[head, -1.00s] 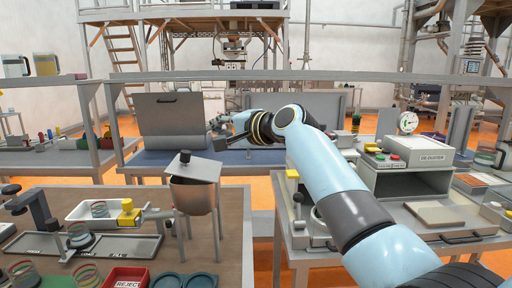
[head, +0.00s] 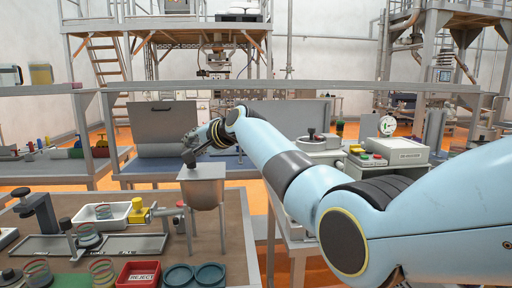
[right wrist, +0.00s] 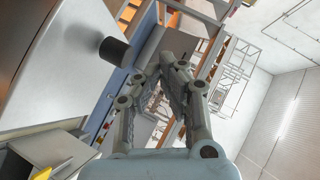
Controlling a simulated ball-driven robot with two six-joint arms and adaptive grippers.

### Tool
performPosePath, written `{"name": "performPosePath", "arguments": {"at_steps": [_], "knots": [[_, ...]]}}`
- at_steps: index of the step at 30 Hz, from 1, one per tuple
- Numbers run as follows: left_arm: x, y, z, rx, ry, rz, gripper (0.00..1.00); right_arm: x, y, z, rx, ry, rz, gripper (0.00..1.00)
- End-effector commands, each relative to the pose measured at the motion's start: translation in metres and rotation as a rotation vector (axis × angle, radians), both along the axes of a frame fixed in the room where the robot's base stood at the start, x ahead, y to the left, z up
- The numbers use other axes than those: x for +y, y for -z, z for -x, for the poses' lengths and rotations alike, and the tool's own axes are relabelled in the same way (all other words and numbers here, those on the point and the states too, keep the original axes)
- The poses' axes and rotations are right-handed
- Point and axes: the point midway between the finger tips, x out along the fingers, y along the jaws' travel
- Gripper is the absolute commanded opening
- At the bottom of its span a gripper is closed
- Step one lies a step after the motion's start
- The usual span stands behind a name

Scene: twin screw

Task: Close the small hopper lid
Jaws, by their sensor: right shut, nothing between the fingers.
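The small hopper (head: 205,193) is a grey metal funnel on thin legs at the back right edge of the brown bench. Its flat grey lid (head: 211,170) shows at the hopper's top in the head view, with a dark knob (head: 188,158). I cannot tell how far the lid is from the rim. My right gripper (head: 190,146) is shut and empty, right by the knob. In the right wrist view, its closed fingers (right wrist: 165,72) are to the right of the black knob (right wrist: 115,51), apart from it in the picture. My left gripper is out of view.
A white tray (head: 84,217), a yellow-topped fixture (head: 138,209) and a red reject bin (head: 138,272) stand on the bench left of the hopper. A larger grey hopper lid (head: 165,119) stands upright behind. A machine (head: 400,153) stands at the right.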

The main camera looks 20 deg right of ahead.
Motion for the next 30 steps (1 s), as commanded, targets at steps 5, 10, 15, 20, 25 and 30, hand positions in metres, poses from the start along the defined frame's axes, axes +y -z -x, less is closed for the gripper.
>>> {"name": "performPosePath", "arguments": {"at_steps": [5,10,15,20,25,30], "knots": [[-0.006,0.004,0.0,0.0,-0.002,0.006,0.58,0.005,0.006,-0.001,0.0,0.0,0.0,0.0],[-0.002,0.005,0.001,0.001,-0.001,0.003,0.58,0.007,0.008,-0.002,0.0,0.001,-0.001,0.0],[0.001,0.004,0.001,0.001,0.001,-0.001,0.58,0.007,0.009,-0.002,0.0,0.0,-0.001,0.0],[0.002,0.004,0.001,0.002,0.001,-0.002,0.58,0.007,0.009,-0.002,0.0,0.0,-0.001,0.0],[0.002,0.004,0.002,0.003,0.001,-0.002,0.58,0.007,0.009,-0.002,0.0,0.0,-0.001,0.0],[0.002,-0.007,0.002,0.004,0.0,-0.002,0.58,0.008,-0.004,-0.003,-0.001,0.001,-0.001,0.0]]}}
